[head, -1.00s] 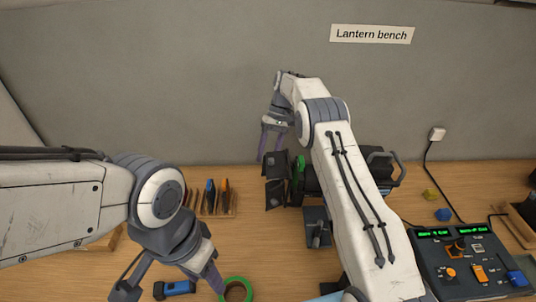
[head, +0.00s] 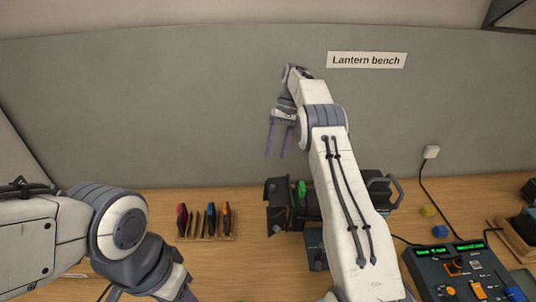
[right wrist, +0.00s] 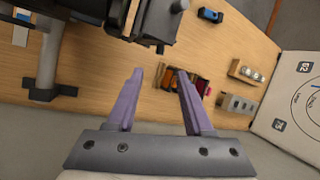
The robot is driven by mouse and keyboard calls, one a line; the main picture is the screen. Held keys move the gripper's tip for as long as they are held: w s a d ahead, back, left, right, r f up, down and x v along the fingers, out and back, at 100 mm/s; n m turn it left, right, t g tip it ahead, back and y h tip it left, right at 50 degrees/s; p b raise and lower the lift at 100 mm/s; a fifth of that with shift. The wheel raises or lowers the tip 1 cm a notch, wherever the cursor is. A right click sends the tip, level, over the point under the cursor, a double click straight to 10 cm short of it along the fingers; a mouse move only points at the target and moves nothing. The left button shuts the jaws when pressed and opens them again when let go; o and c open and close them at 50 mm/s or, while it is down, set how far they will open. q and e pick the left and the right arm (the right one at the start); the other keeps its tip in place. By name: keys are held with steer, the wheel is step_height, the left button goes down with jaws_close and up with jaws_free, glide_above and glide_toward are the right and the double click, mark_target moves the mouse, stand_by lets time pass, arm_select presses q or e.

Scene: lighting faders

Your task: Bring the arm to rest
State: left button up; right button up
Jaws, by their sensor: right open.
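My right gripper (head: 276,154) is raised in front of the grey wall, above and behind the black stage lamp (head: 275,218). Its two purple fingers are apart with nothing between them. In the right wrist view the open fingers (right wrist: 160,75) also show empty, with the bench beyond them. My left gripper (head: 150,293) is at the bottom left of the head view. Its fingers are mostly cut off by the frame's edge, so its opening cannot be judged.
A fader console (head: 440,275) with green displays stands at the right. A wooden rack (head: 213,237) of coloured pieces stands left of the lamp. The air around my right gripper looks clear.

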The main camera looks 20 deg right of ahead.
stand_by(0.3)
steer(key=s+a+f+n+t+h+b, duration=0.1)
steer(key=s+a+n+b, duration=0.1)
steer(key=s+a+b, duration=0.7)
steer(key=s+a+n+h+b, duration=0.15)
steer(key=s+a, duration=0.25)
steer(key=a, duration=0.9)
steer(key=s+f+n+t+b, duration=0.1)
steer(key=s+f+b, duration=0.3)
steer(key=s, duration=0.8)
steer(key=s+f+n+t+b, duration=0.1)
steer(key=s+f+n+b, duration=0.2)
steer(key=s, duration=1)
step_height(320, 180, down, 6)
steer(key=shift+s+a+r+h+b, duration=0.15)
steer(key=shift+a+h+b, duration=0.15)
steer(key=shift+b, duration=0.7)
